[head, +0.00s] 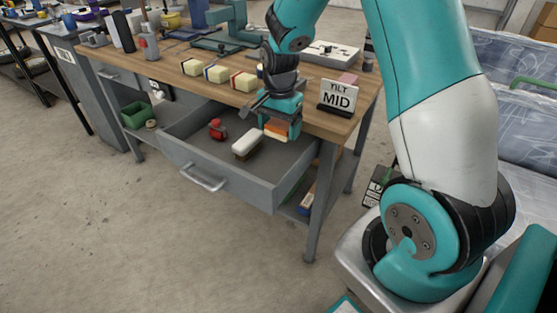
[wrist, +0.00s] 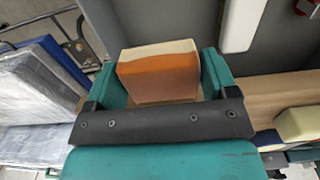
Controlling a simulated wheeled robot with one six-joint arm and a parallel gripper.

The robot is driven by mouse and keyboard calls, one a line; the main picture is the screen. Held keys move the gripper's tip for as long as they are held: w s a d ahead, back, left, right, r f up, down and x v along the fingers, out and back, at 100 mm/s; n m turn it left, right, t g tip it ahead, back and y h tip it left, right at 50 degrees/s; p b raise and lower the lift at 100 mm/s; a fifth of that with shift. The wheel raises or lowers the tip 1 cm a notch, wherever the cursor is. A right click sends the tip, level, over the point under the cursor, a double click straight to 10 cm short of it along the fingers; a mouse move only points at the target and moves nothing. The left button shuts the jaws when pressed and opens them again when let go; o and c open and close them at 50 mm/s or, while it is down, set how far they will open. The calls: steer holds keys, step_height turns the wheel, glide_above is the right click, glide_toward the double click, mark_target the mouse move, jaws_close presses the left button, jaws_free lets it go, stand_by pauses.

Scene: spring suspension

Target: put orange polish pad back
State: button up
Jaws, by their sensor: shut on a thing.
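The orange polish pad (head: 276,130), a block with an orange band and cream edges, is held by my gripper (head: 280,122). In the wrist view the pad (wrist: 158,75) sits between the two teal fingers of my gripper (wrist: 160,70), which are shut on its sides. In the head view my gripper points down at the right end of the open grey drawer (head: 222,178), by the bench's front edge. The pad appears above the drawer floor; the exact gap cannot be told.
The drawer holds a white-topped block (head: 248,143) and a red object (head: 217,129). On the wooden bench top (head: 150,66) stand several cream blocks with coloured bands, one of them the blue-banded block (head: 217,73). A "TILT MID" sign (head: 339,95) stands right of my gripper.

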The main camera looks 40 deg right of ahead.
mark_target(280, 166)
step_height(280, 166, down, 11)
steer(key=shift+r+b, duration=0.1)
steer(key=shift+b, duration=0.5)
steer(key=shift+f, duration=0.25)
steer(key=o, duration=0.8)
steer(key=shift+r, duration=0.1)
steer(key=shift+c, duration=0.2)
step_height(280, 166, up, 12)
steer(key=shift+r+p, duration=0.1)
steer(key=shift+p, duration=0.75)
steer(key=s+a+r+n+y, duration=0.1)
steer(key=s+a+r+n, duration=0.3)
steer(key=a+r+n, duration=0.45)
steer(key=s+a+r+n+y, duration=0.1)
steer(key=s+a+r+n, duration=0.2)
steer(key=s+a+n, duration=0.3)
steer(key=s+a+r+n+y, duration=0.2)
steer(key=s+a+n, duration=0.4)
steer(key=s, duration=0.6)
steer(key=shift+s+a+r+n, duration=0.15)
steer(key=shift+a+r+n, duration=0.2)
steer(key=shift+a+r, duration=0.4)
